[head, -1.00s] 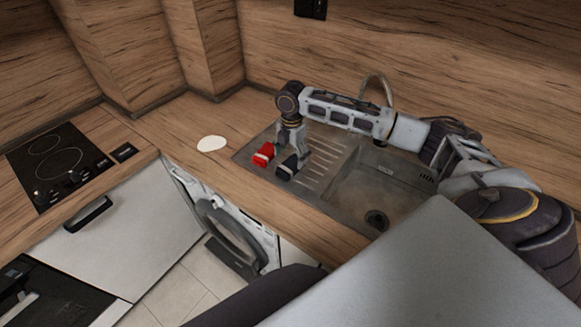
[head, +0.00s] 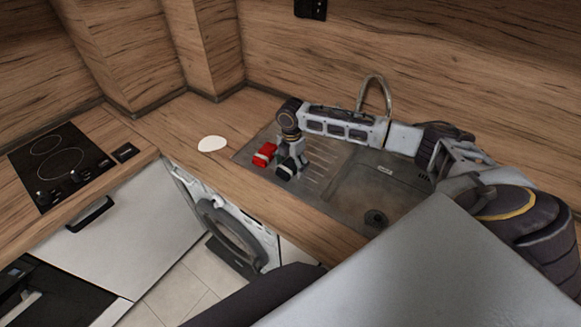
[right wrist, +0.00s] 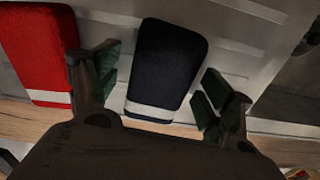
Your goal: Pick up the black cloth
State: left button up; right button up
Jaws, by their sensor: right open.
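The black cloth (head: 283,173) is a folded dark block with a white band at one end, lying on the ribbed drainboard of the sink. It shows large in the right wrist view (right wrist: 168,55). My right gripper (head: 292,160) is low over it, partly covering it in the head view. In the right wrist view the open fingers (right wrist: 157,82) stand on either side of the cloth, with a gap on each side. I cannot tell the remaining height exactly. My left gripper is not in view.
A red cloth (head: 264,155) with a white band lies just left of the black one, close to my left-hand finger in the wrist view (right wrist: 38,48). The sink basin (head: 372,190) and tap (head: 376,82) are to the right. A white disc (head: 212,144) lies on the counter.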

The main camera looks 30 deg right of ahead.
aim_at(291, 163)
jog(key=c, duration=1.1)
jog(key=shift+r, duration=0.15)
jog(key=shift+r+b, duration=0.5)
jog(key=shift+r, duration=4.4)
jog(key=o, duration=0.4)
jog(key=c, duration=0.3)
